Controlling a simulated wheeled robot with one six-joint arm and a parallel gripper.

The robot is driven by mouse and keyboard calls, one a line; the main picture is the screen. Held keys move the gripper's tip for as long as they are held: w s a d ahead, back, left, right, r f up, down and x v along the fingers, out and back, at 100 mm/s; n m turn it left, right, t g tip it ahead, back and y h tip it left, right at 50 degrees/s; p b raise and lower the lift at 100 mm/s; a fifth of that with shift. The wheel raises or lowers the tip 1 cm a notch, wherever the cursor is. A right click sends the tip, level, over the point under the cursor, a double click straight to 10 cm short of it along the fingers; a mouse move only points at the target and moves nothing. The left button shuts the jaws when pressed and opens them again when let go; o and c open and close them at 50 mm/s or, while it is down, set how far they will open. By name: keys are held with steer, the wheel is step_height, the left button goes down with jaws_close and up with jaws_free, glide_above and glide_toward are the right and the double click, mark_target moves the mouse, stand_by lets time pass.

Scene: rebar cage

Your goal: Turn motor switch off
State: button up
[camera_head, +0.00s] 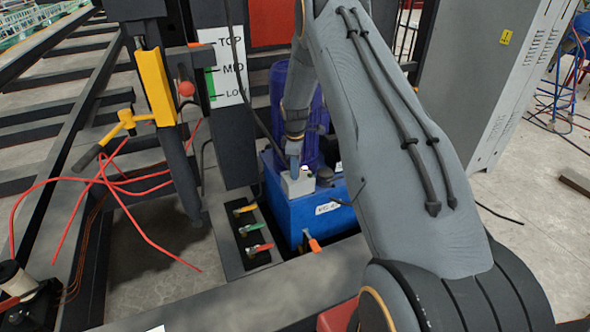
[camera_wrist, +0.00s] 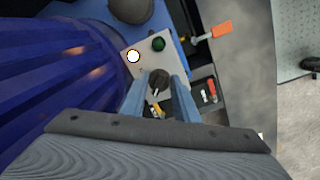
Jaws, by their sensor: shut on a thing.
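The motor switch (camera_wrist: 158,80) is a dark round knob on a light grey control box (camera_wrist: 145,70). The box also carries a lit white button (camera_wrist: 133,57) and a dark green button (camera_wrist: 158,44). In the head view the box (camera_head: 298,186) sits on top of a blue tank (camera_head: 310,215). My gripper (camera_wrist: 158,88) has its two blue-grey fingers on either side of the knob and is shut on it. In the head view my gripper (camera_head: 293,160) points down at the box, and the knob is hidden there.
A ribbed blue motor (camera_head: 298,90) stands right behind the box, close to my wrist. Valve levers with yellow (camera_head: 245,209), green (camera_head: 251,228) and red (camera_head: 260,247) handles lie left of the tank. An orange-handled lever (camera_head: 313,244) is at its front. A grey cabinet (camera_head: 500,70) stands at right.

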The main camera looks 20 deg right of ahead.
steer(key=o, duration=1.1)
steer(key=shift+c, duration=0.2)
steer(key=shift+s+a+r+b, duration=0.1)
steer(key=shift+r+b, duration=0.1)
steer(key=shift+r, duration=1.75)
steer(key=shift+s+r+b, duration=0.1)
steer(key=shift+r+b, duration=0.05)
steer(key=shift+r, duration=1.8)
